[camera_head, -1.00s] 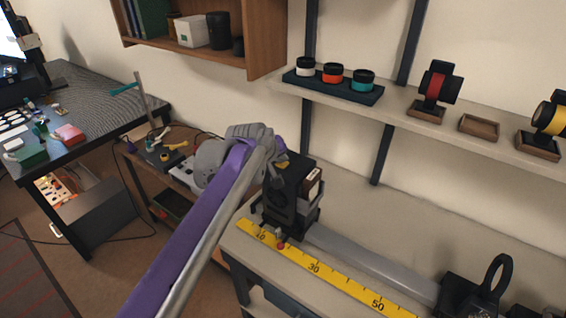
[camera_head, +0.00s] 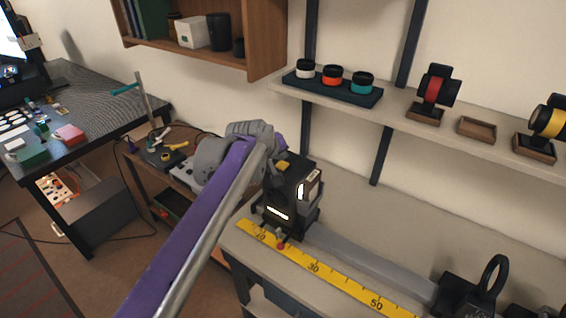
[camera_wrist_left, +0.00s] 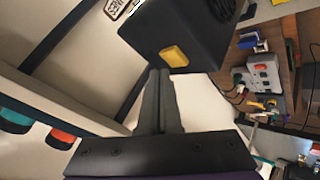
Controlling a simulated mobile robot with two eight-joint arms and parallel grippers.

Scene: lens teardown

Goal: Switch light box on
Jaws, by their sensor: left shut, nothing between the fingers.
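The light box (camera_head: 288,193) is a black box on the bench's left end. It has a yellow button (camera_head: 282,166) on top, and white light shows at openings on its front and right side. In the left wrist view the black box (camera_wrist_left: 190,25) fills the upper middle, with its yellow button (camera_wrist_left: 174,56) facing the camera. My left gripper (camera_wrist_left: 160,73) is shut and empty, its tips just short of the button in that picture. In the head view the left fingers are mostly hidden by the forearm. My right gripper is not in view.
A yellow ruler (camera_head: 330,275) and a grey rail (camera_head: 370,262) run along the bench to a black ring mount (camera_head: 492,275). A wall shelf (camera_head: 400,110) above holds jars, lens stands and a small tray. A side table with tools stands behind my arm.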

